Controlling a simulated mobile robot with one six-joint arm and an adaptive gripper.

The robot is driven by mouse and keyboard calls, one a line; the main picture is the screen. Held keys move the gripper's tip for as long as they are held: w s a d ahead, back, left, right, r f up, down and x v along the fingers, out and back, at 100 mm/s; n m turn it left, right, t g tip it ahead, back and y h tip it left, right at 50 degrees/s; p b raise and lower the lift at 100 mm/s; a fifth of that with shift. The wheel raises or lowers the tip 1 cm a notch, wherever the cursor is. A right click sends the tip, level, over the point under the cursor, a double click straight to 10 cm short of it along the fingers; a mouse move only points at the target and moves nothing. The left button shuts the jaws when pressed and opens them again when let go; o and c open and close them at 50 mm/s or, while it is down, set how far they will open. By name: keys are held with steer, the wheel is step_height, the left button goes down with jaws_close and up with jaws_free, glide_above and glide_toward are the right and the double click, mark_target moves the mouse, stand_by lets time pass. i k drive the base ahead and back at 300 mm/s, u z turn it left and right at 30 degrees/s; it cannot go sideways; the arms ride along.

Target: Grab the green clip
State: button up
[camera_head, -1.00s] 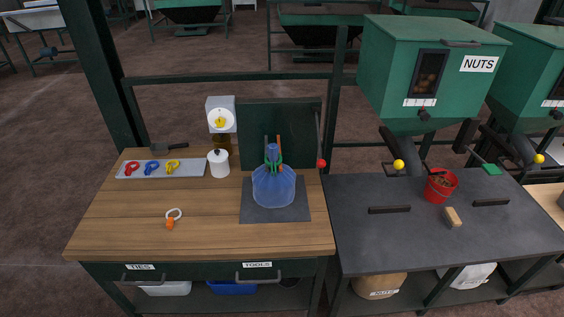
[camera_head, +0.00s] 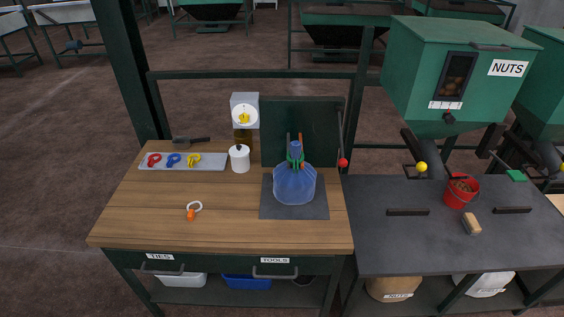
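A green clip (camera_head: 296,162) sits around the gathered neck of a translucent blue bag (camera_head: 294,186). The bag stands upright on a dark square mat (camera_head: 267,208) on the wooden table. The clip looks small and partly merges with the bag's neck, and an orange-red part shows beside it. My gripper is not in view.
A grey tray (camera_head: 217,162) holds red, blue and yellow clips. A white canister (camera_head: 240,160) stands left of the bag, and a white ring with an orange part (camera_head: 193,210) lies in front. A dark upright panel (camera_head: 305,118) rises behind the bag. The front of the wooden table is mostly clear.

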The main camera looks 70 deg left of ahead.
mark_target(291, 161)
steer(key=u, duration=0.05)
steer(key=k, duration=1.25)
steer(key=u, duration=2.1)
steer(key=i, duration=0.8)
steer(key=u, duration=0.05)
